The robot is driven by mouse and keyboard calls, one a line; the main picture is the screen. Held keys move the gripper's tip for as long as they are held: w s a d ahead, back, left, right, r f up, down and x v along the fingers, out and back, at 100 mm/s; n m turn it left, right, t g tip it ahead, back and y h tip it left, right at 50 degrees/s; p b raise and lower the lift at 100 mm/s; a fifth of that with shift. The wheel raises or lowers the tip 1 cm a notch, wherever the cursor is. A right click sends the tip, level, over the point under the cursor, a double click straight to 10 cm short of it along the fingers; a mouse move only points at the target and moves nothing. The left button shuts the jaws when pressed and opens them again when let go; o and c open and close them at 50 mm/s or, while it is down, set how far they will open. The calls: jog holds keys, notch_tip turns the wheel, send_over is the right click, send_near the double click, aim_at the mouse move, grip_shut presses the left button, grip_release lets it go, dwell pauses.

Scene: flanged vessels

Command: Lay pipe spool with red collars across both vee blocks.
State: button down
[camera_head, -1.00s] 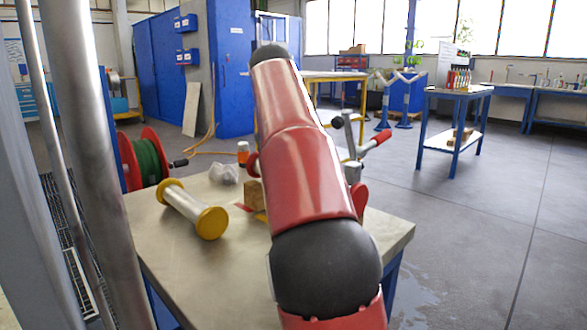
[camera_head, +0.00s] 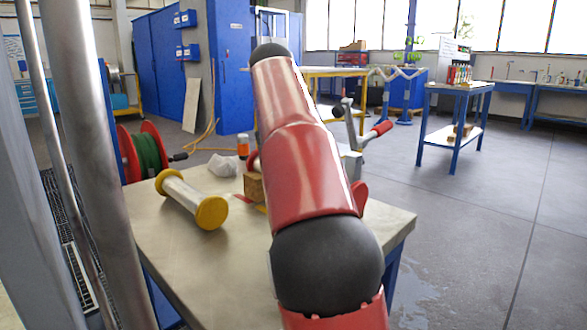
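The red-collared pipe spool is mostly hidden behind my red arm. One red collar (camera_head: 360,197) shows at the arm's right edge, and a second (camera_head: 252,160) shows at its left edge. I cannot tell whether the spool touches anything beneath it. My gripper is hidden behind the arm, so its hold on the spool cannot be seen. A small wooden block (camera_head: 254,187) shows on the worktable (camera_head: 190,270) left of the arm; I cannot tell if it is a vee block. No vee block is clearly visible.
A pipe spool with yellow collars (camera_head: 191,199) lies on the table's left part. Behind it are a crumpled pale cloth (camera_head: 222,166) and an orange container (camera_head: 243,146). A grey fixture with a red handle (camera_head: 380,129) rises behind the arm. The table's front left is clear.

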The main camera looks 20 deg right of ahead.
jog(key=shift+f, duration=0.2)
jog(key=c, duration=0.8)
grip_release()
jog(key=shift+c, duration=0.2)
jog(key=shift+f, duration=0.1)
jog(key=p+v, duration=0.3)
jog(key=v, duration=0.5)
jog(key=shift+p, duration=0.3)
jog(key=shift+s, duration=0.1)
